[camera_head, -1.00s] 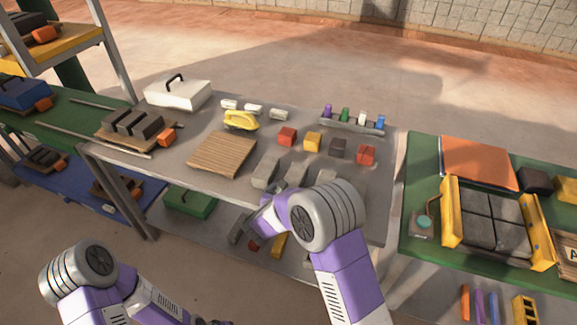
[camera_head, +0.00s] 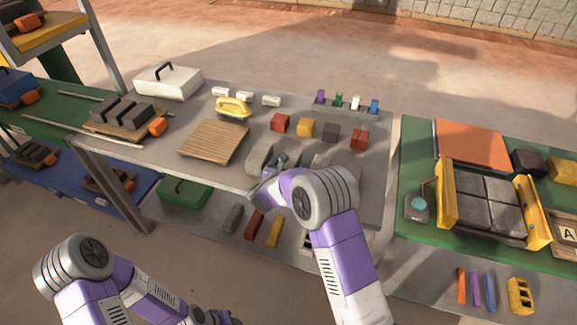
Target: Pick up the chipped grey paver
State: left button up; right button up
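Grey pavers lie in a row near the front edge of the grey table. The left paver (camera_head: 260,155) is in clear view, and the right one (camera_head: 326,163) is partly covered by my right arm. The middle paver is mostly hidden behind my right gripper (camera_head: 281,163). I cannot make out which paver is chipped. My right gripper is over the front of the row, close to the left and middle pavers. Its fingers are too small and covered to show whether they are open or hold anything. My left gripper (camera_head: 222,317) is low at the bottom edge, away from the table, its fingers unclear.
Coloured blocks (camera_head: 305,127), a yellow float (camera_head: 233,107), a wooden board (camera_head: 214,142) and a white case (camera_head: 168,79) stand on the table. A green table (camera_head: 420,160) with a yellow-sided press (camera_head: 447,205) is at the right. A lower shelf holds more blocks (camera_head: 254,224).

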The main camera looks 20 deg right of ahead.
jog(key=c, duration=1.4)
jog(key=shift+w+r, duration=0.1)
jog(key=shift+r, duration=0.05)
grip_shut()
